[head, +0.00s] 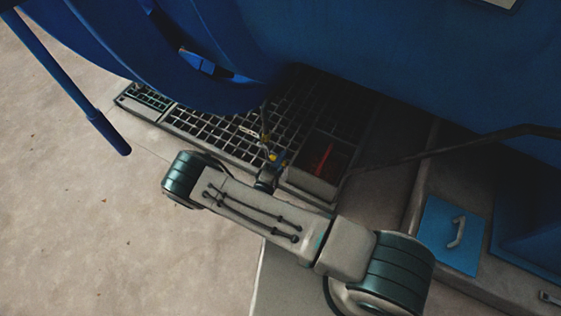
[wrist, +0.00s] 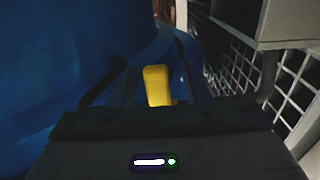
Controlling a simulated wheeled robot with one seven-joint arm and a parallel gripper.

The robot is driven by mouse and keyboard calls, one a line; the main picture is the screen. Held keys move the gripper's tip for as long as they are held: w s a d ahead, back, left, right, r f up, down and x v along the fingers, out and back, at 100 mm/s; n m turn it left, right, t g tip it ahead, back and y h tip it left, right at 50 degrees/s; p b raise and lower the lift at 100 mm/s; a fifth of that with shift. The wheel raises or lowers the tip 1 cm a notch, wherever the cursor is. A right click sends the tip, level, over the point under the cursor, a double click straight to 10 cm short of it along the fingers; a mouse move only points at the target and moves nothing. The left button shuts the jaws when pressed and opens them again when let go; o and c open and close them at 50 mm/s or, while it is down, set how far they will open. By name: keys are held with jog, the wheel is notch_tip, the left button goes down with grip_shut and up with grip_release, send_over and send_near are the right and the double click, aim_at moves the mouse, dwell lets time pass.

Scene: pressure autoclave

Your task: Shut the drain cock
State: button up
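The drain cock's yellow lever (wrist: 157,85) stands in the middle of the wrist view, in front of my gripper (wrist: 158,82). The dark fingers show on both sides of it, with gaps between, so my gripper looks open around or just behind the lever. In the head view a small yellow part (head: 272,156) shows beyond the end of my arm, below the blue vessel (head: 400,60). My gripper is mostly hidden there by my own arm. The cock's body and pipe are too dark to make out.
A floor grating (head: 215,128) lies under the vessel. A grey box (head: 312,184) with a red item (head: 323,160) inside stands close to the right of my arm's end. A blue bar (head: 105,130) juts out at left. Open floor (head: 80,220) lies at left.

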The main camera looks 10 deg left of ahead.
jog(key=p+v, duration=0.2)
jog(key=v, duration=1.1)
jog(key=shift+s+p, duration=0.3)
jog(key=shift+s, duration=0.1)
jog(key=shift+s, duration=0.1)
